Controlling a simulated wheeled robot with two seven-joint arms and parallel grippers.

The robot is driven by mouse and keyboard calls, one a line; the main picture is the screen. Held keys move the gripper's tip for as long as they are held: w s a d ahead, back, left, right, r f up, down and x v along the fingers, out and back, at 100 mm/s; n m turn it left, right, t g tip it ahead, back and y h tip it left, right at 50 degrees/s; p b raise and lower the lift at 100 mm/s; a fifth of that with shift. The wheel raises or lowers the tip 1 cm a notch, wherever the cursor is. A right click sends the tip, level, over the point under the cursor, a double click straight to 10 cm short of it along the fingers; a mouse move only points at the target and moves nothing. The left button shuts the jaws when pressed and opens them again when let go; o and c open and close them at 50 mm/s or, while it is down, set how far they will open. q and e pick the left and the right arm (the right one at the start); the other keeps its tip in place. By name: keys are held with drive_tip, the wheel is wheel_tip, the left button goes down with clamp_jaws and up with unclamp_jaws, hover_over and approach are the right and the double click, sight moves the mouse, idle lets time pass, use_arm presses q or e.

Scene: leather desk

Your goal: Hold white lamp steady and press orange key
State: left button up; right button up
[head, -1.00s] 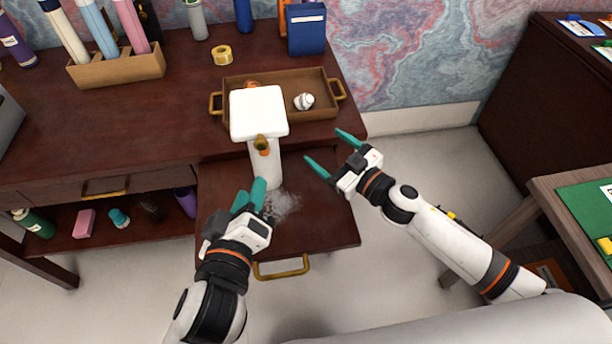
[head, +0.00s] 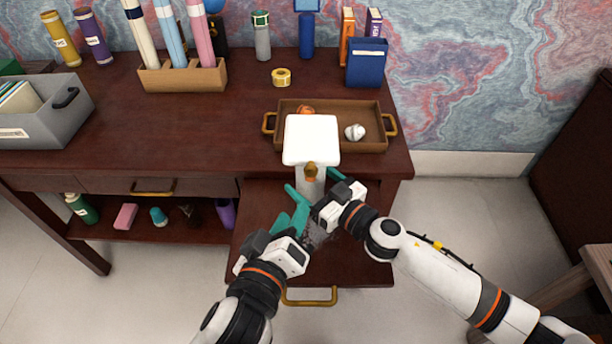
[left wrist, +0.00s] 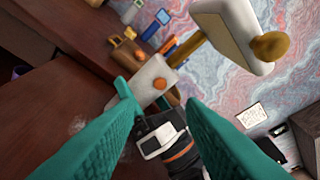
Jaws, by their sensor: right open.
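The white lamp (head: 311,140) stands upright at the pulled-out drawer (head: 265,200), with a brown-gold knob (head: 311,172) on its head. In the left wrist view, its white lower part (left wrist: 152,72) carries a round orange key (left wrist: 160,84); I cannot make out the key in the head view. My right gripper (head: 313,180) is open, its fingers on either side of the lamp's lower part; whether they touch it, I cannot tell. My left gripper (head: 297,212) is open and empty, in front of the lamp, its fingertips (left wrist: 160,100) apart and close to my right gripper.
A brown tray (head: 363,108) with gold handles lies behind the lamp, holding a white ball-like item (head: 355,132). A blue box (head: 367,65) and yellow tape roll (head: 281,77) stand further back. A grey bin (head: 70,122) is at left. The desk's left-middle is clear.

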drive_tip(key=shift+x, duration=1.05)
use_arm(q)
drive_tip(key=shift+c, duration=0.2)
use_arm(e)
drive_tip(key=c, duration=1.4)
use_arm(q)
clamp_jaws()
use_arm(e)
drive_tip(key=shift+o, duration=0.2)
use_arm(q)
drive_tip(key=shift+d, duration=0.1)
